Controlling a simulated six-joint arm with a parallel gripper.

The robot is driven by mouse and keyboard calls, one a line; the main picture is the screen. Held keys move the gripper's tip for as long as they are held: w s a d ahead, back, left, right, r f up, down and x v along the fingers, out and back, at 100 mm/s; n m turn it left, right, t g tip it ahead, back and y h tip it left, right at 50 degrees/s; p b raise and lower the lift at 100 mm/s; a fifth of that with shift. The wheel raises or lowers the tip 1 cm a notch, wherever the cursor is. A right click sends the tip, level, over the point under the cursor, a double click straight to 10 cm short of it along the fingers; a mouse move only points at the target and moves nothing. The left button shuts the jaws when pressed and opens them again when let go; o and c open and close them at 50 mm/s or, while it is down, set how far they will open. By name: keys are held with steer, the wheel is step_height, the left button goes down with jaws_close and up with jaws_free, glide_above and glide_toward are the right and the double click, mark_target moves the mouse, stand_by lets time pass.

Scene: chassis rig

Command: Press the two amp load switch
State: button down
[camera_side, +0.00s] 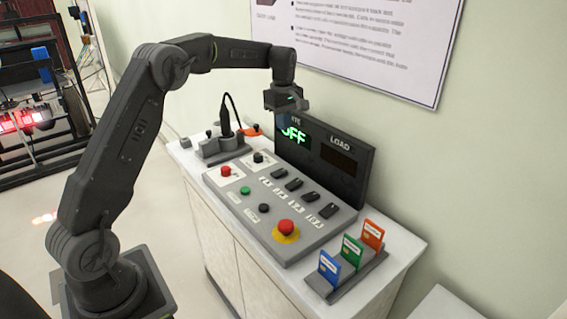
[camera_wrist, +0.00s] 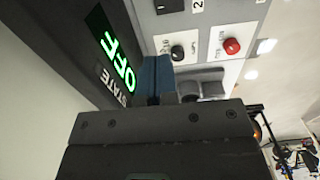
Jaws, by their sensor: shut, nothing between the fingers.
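The control panel (camera_side: 243,213) lies on the cabinet top and carries a row of several black load switches. The switch closest to the black knob (camera_side: 279,173) also shows at the top edge of the wrist view (camera_wrist: 168,5), beside a cut-off label with a "2". The other switch labels are too small to read in the side view. My gripper (camera_side: 288,115) hangs above the back of the panel, in front of the display, touching no switch. Its blue fingers (camera_wrist: 155,76) are shut and empty in the wrist view.
The upright display (camera_side: 349,173) behind the switches reads OFF in green; its LOAD field is dark. A red emergency stop (camera_side: 286,227), red button (camera_side: 226,170) and black knob (camera_side: 258,157) stand on the panel. Coloured cards (camera_side: 352,249) stand right; a dark device (camera_side: 222,146) stands left.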

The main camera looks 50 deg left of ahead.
mark_target(280, 172)
steer(key=shift+f, duration=0.1)
step_height(280, 172, down, 14)
steer(key=shift+r, duration=0.1)
stand_by(0.4)
steer(key=shift+f, duration=0.2)
steer(key=shift+s, duration=0.1)
stand_by(0.3)
steer(key=shift+s+r, duration=0.35)
steer(key=shift+s, duration=0.2)
steer(key=shift+r, duration=0.15)
step_height(280, 172, up, 14)
steer(key=w, duration=0.2)
